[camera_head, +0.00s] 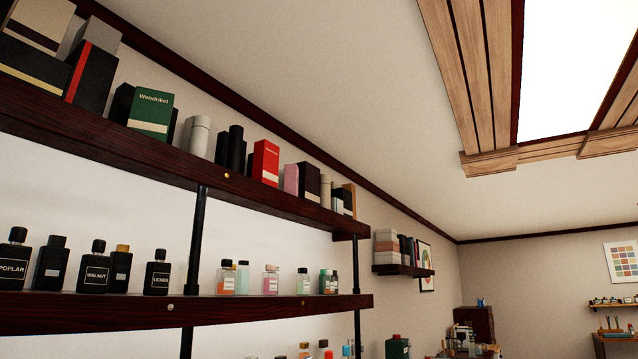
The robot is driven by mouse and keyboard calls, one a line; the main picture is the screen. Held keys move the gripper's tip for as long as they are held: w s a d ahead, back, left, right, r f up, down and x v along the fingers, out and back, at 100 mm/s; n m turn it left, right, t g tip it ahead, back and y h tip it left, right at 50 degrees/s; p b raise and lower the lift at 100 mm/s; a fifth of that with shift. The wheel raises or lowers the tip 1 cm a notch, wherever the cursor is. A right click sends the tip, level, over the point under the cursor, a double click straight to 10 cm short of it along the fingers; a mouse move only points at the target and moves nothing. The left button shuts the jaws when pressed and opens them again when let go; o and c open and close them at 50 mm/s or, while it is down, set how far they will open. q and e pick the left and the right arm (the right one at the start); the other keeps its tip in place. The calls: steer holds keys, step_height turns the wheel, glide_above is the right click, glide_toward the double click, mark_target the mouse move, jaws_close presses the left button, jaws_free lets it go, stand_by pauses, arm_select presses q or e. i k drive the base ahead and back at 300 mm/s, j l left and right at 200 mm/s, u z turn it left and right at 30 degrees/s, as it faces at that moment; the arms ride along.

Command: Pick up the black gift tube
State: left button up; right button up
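Black cylindrical tubes (236,148) stand upright close together on the top wooden shelf, between a pale grey tube (200,136) and a red box (265,162). They look like the black gift tube, but I cannot tell from this view how many separate tubes there are. Their lower ends are partly hidden by the shelf edge. Neither of my grippers is in view.
The top shelf (150,154) also holds several boxes, including a green one (152,112). A lower shelf (200,311) carries several bottles, such as a black one (157,274). A black post (193,250) joins the shelves. A small wall shelf (402,270) is farther back.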

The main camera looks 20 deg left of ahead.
mark_target(235, 137)
steer(key=i+l+z, duration=0.15)
steer(key=i, duration=0.75)
steer(key=i+l+z, duration=0.15)
steer(key=i, duration=0.8)
steer(key=i+u, duration=0.15)
steer(key=u, duration=0.25)
steer(key=i+u, duration=0.1)
steer(key=u, duration=0.3)
steer(key=i+u, duration=0.1)
steer(key=u, duration=0.3)
steer(key=i+l+u, duration=0.1)
steer(key=u, duration=0.35)
steer(key=l, duration=0.1)
